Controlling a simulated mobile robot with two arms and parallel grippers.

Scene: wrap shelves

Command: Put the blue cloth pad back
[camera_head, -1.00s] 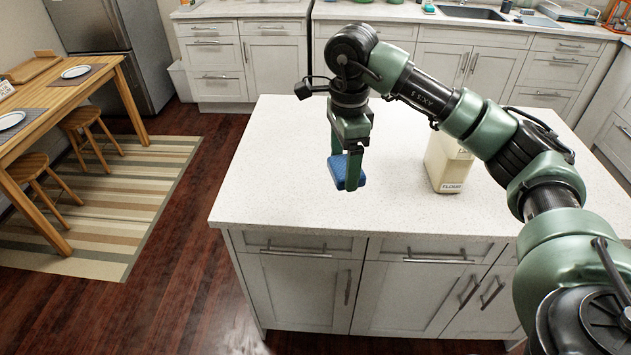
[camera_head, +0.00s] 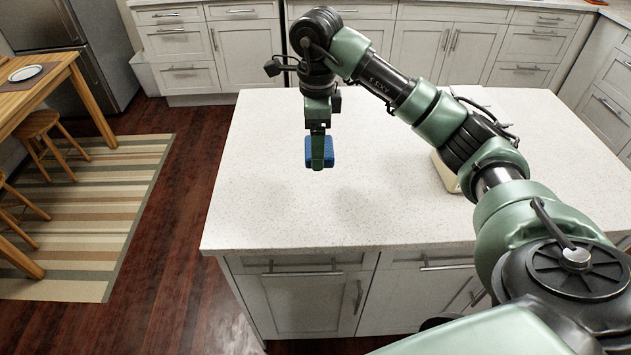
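The blue cloth pad (camera_head: 329,150) is between the fingers of my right gripper (camera_head: 318,160), whose arm comes in from the right. The gripper points down and is shut on the pad, with blue showing on both sides of the front finger. The pad appears to be held above the white island countertop (camera_head: 265,205), with a faint shadow on the surface below. My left gripper is not in view.
A cream container (camera_head: 446,172) stands on the island, mostly hidden behind my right arm. The rest of the visible countertop is clear. A wooden table (camera_head: 50,88) with stools is at the left, on a striped rug (camera_head: 100,210). Cabinets (camera_head: 245,55) line the back.

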